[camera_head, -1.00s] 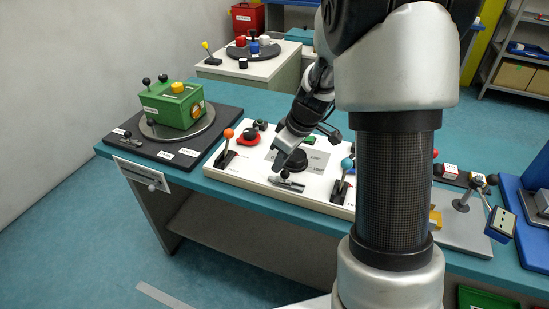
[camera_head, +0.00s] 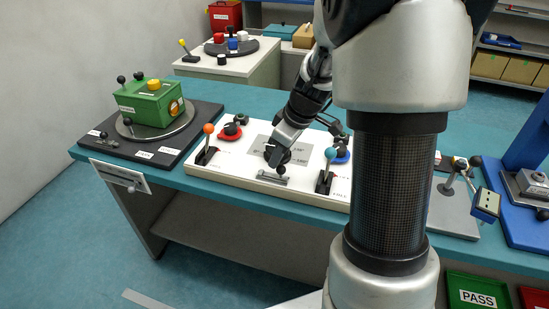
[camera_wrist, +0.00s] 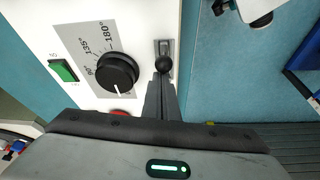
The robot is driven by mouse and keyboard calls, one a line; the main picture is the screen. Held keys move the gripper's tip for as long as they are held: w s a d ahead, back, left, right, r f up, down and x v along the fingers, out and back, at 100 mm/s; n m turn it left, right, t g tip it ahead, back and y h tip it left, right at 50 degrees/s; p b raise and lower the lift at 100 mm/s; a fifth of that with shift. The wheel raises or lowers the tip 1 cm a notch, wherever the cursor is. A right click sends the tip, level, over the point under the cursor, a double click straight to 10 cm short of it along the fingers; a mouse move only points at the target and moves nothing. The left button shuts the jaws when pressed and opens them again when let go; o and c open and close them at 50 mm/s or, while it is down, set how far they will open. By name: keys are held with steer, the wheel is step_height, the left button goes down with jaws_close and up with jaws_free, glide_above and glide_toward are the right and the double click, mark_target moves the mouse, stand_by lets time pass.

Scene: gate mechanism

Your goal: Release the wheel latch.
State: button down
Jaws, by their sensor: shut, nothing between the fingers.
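A slide latch with a black ball knob (camera_head: 280,170) sits on a grey plate (camera_head: 265,178) at the front edge of the white panel. The knob stands right of the plate's middle. In the wrist view the black ball (camera_wrist: 165,63) is just past my fingertips, with the slot showing above it. My gripper (camera_head: 271,160) is shut and empty, its fingers (camera_wrist: 161,88) low beside the ball, on its left in the head view. I cannot tell if they touch it. A black dial (camera_wrist: 116,73) with degree marks lies behind the latch. No label naming the latch is readable.
An orange-knobbed lever (camera_head: 208,129) stands left on the panel and a blue-knobbed lever (camera_head: 330,154) right. A red-based knob (camera_head: 231,131) and a green switch (camera_wrist: 63,70) are farther back. A green box (camera_head: 150,104) stands on a turntable at left.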

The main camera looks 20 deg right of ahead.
steer(key=shift+w+a+r, duration=0.2)
steer(key=shift+w+a, duration=0.45)
steer(key=shift+w+a+r, duration=0.2)
steer(key=shift+w+a, duration=0.4)
steer(key=shift+w+d+r, duration=0.1)
steer(key=shift+w+r, duration=0.05)
steer(key=shift+r, duration=0.3)
steer(key=shift+w+d+r, duration=0.1)
steer(key=shift+r, duration=0.35)
steer(key=p+v, duration=0.1)
steer(key=v, duration=0.7)
steer(key=shift+s, duration=0.3)
